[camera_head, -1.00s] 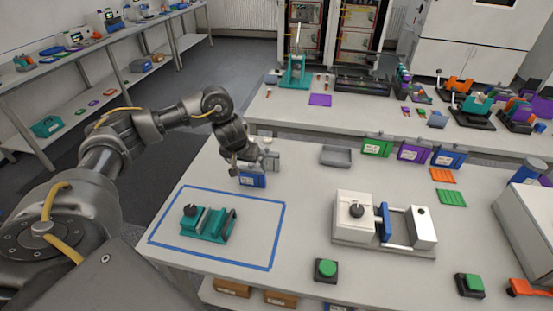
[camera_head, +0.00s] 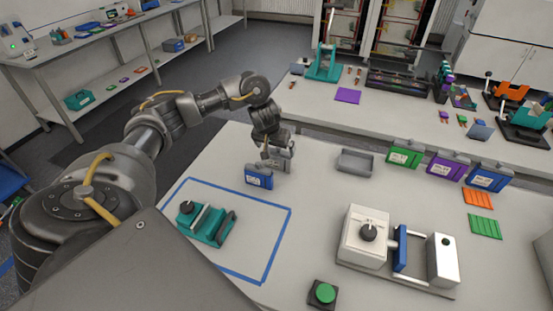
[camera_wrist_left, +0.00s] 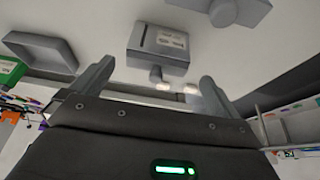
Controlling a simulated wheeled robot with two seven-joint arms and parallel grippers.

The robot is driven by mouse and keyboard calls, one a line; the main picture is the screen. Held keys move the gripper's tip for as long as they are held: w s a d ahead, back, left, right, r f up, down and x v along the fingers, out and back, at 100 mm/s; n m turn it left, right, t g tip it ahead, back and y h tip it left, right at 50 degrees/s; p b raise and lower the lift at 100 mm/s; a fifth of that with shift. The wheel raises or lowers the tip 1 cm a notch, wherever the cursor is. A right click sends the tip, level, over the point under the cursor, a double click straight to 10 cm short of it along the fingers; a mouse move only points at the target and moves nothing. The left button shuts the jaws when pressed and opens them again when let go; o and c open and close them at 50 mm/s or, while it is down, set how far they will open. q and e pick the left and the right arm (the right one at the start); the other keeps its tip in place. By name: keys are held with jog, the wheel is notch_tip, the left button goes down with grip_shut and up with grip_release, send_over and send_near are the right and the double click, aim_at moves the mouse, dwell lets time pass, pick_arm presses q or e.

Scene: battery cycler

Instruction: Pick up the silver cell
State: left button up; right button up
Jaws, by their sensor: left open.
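The fingers do not visibly grip the cell. My right gripper is not in view.
A blue tape outline (camera_head: 277,250) surrounds a teal fixture (camera_head: 207,226) at the left. A grey tray (camera_head: 356,162) and green (camera_head: 404,153), purple (camera_head: 446,166) and blue cells stand to the right. A white press (camera_head: 366,238) stands nearer the front, behind a green button (camera_head: 323,293).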

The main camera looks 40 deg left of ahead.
aim_at(277, 153)
pick_arm(q)
jog(key=shift+x, duration=0.9)
jog(key=shift+w+d+f, duration=0.1)
jog(key=shift+w+f, duration=0.1)
jog(key=shift+w, duration=0.1)
jog(key=shift+s+a, duration=0.2)
jog(key=shift+a, duration=0.1)
jog(key=shift+f, duration=0.25)
jog(key=x, duration=0.4)
jog(key=shift+d, duration=0.3)
jog(key=shift+w+a+f, duration=0.15)
jog(key=shift+w+f, duration=0.05)
jog(key=shift+f, duration=0.15)
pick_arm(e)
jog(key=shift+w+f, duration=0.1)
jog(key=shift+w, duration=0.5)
pick_arm(q)
jog(key=shift+s, duration=0.1)
jog(key=shift+r, duration=0.1)
jog(key=c, duration=0.9)
